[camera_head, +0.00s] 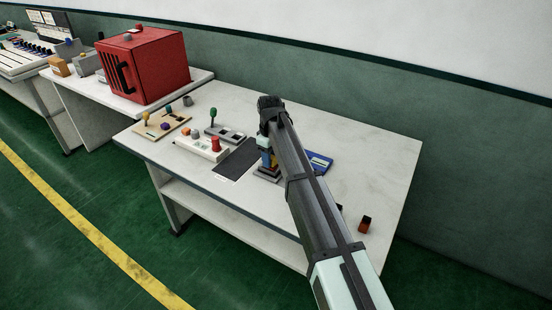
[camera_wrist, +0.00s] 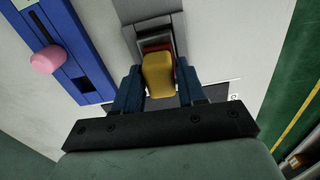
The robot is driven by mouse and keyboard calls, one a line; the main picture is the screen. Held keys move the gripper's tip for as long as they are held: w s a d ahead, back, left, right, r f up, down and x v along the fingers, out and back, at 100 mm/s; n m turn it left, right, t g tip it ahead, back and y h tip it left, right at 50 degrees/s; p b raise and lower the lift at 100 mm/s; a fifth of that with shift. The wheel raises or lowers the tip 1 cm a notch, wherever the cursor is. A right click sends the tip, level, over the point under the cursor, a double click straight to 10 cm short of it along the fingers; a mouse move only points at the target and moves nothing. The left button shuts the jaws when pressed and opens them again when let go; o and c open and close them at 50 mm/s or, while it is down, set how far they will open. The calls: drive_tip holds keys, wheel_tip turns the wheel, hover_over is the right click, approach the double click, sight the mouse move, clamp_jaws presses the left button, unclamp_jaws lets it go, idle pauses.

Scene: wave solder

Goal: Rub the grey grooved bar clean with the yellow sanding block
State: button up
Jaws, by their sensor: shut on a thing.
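My gripper (camera_wrist: 158,92) is shut on the yellow sanding block (camera_wrist: 158,75), which sits between its two dark blue fingers in the wrist view. A red part shows at the block's far edge. A grey block-like piece (camera_wrist: 152,14), likely the grooved bar or its holder, lies just beyond the yellow block. I cannot make out its grooves or tell whether the block touches it. In the head view, a grey base (camera_head: 266,175) shows below my gripper on the table, partly hidden by my arm.
A blue panel with a pink knob (camera_wrist: 47,60) lies beside the grey piece. On the table (camera_head: 385,170) are a dark mat (camera_head: 237,160), a white box with a red knob (camera_head: 203,146), a tan board (camera_head: 160,125) and a small red-and-black block (camera_head: 365,224). The table's right end is mostly clear.

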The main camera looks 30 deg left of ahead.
drive_tip(key=a, duration=0.4)
drive_tip(key=shift+d, duration=3.45)
wheel_tip(320, 180, up, 8)
drive_tip(key=shift+d, duration=0.2)
